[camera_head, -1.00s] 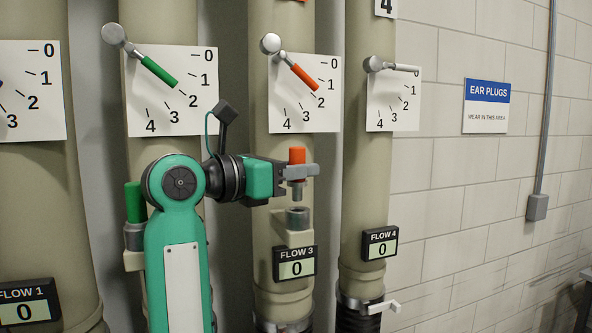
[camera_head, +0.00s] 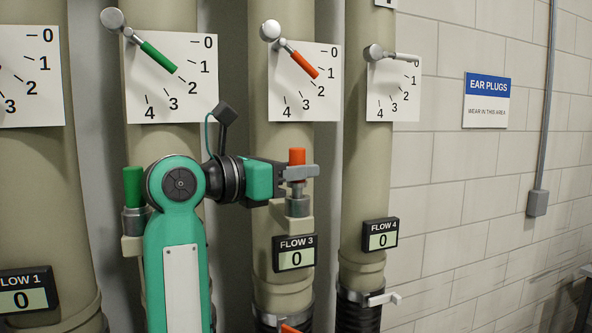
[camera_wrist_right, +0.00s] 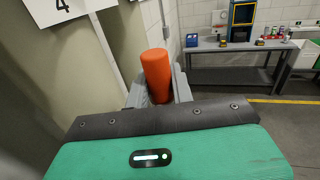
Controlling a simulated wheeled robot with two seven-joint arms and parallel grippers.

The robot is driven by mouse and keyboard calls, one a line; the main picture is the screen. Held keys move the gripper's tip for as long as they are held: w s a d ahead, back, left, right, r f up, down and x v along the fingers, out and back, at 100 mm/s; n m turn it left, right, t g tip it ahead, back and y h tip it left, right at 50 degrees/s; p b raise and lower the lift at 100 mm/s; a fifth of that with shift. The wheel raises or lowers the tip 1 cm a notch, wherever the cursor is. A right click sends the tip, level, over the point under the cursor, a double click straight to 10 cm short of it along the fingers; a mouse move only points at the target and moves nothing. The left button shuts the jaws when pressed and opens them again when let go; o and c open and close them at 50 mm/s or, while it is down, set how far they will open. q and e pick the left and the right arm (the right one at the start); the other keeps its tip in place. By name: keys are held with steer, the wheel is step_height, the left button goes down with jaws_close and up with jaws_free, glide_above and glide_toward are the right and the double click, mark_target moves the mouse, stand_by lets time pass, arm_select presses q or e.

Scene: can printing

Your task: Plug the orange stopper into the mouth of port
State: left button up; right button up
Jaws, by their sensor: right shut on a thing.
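The orange stopper (camera_head: 297,157) is upright between the fingers of my right gripper (camera_head: 300,173), which is shut on it. It also shows in the right wrist view (camera_wrist_right: 156,76), between the two grey fingers. The port (camera_head: 298,206) is a grey metal cup on a beige bracket on the third pipe, above the FLOW 3 display. The stopper and gripper are directly over the port. The stopper's lower end is hidden at the port's mouth, so I cannot tell how deep it sits. My left gripper is not in view.
A green stopper (camera_head: 133,187) stands in a port on the pipe to the left. The FLOW 3 display (camera_head: 295,254) reads 0. Dial plates with levers hang above, including the orange lever (camera_head: 305,65). A workbench (camera_wrist_right: 232,46) stands farther off in the right wrist view.

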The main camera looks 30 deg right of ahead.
steer(key=shift+f+b, duration=0.75)
steer(key=shift+f, duration=0.15)
steer(key=o, duration=1.1)
steer(key=shift+a, duration=0.1)
steer(key=shift+c, duration=0.2)
steer(key=shift+r, duration=0.15)
